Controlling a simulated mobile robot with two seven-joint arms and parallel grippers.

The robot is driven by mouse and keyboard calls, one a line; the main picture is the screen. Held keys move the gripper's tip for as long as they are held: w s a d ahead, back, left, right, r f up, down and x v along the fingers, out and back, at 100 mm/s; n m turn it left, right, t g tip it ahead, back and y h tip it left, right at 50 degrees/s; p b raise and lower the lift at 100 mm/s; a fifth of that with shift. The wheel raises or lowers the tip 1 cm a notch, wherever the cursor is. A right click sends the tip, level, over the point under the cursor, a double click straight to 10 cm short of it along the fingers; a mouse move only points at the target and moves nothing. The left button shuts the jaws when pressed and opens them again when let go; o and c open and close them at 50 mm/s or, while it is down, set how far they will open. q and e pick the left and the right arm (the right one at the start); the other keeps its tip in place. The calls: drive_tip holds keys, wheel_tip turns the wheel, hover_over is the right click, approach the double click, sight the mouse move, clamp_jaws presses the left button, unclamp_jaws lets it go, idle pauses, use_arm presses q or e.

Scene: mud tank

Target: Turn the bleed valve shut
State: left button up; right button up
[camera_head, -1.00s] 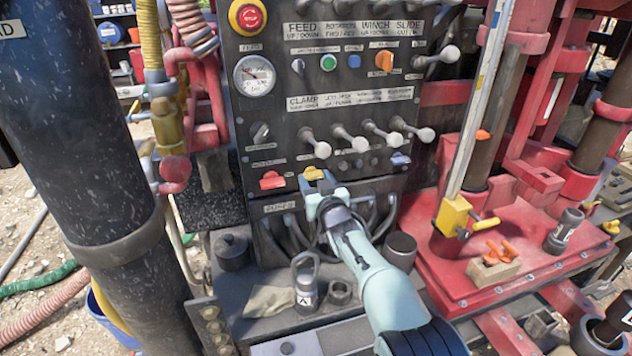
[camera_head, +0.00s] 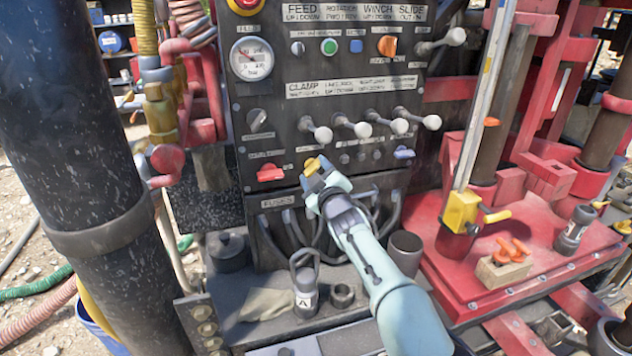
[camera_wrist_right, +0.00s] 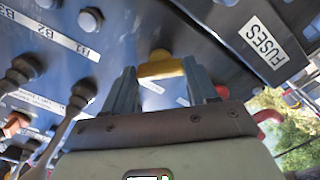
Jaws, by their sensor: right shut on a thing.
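A small yellow valve handle (camera_head: 312,164) sits low on the dark control panel, between a red handle and a blue handle. I take it for the bleed valve; its label is not readable. My right gripper (camera_head: 316,175) reaches up to it from below and is shut on it. In the right wrist view the yellow handle (camera_wrist_right: 160,67) lies between the two fingertips, against the panel face. The fingers partly hide its sides. My left gripper is not in view.
The red handle (camera_head: 270,173) is close on the left and the blue handle (camera_head: 404,153) farther right. Several ball-ended levers (camera_head: 362,129) stick out above. Black hoses (camera_head: 290,225) hang below. A shackle-topped weight (camera_head: 305,285) stands on the ledge beneath.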

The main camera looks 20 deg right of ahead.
drive_tip(key=n+b, duration=0.2)
drive_tip(key=n, duration=0.3)
drive_tip(key=shift+f+n+b, duration=0.1)
drive_tip(key=shift+n+b, duration=0.2)
drive_tip(key=shift+b, duration=0.1)
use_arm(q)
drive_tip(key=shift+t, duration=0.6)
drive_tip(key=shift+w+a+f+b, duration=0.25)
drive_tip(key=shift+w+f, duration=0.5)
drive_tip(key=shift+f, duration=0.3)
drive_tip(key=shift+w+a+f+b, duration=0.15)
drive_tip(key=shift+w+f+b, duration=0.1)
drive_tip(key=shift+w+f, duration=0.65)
use_arm(e)
drive_tip(key=shift+n, duration=1.7)
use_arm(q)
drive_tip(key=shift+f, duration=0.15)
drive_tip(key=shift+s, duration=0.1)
use_arm(e)
drive_tip(key=o, duration=1.1)
drive_tip(key=shift+c, duration=0.2)
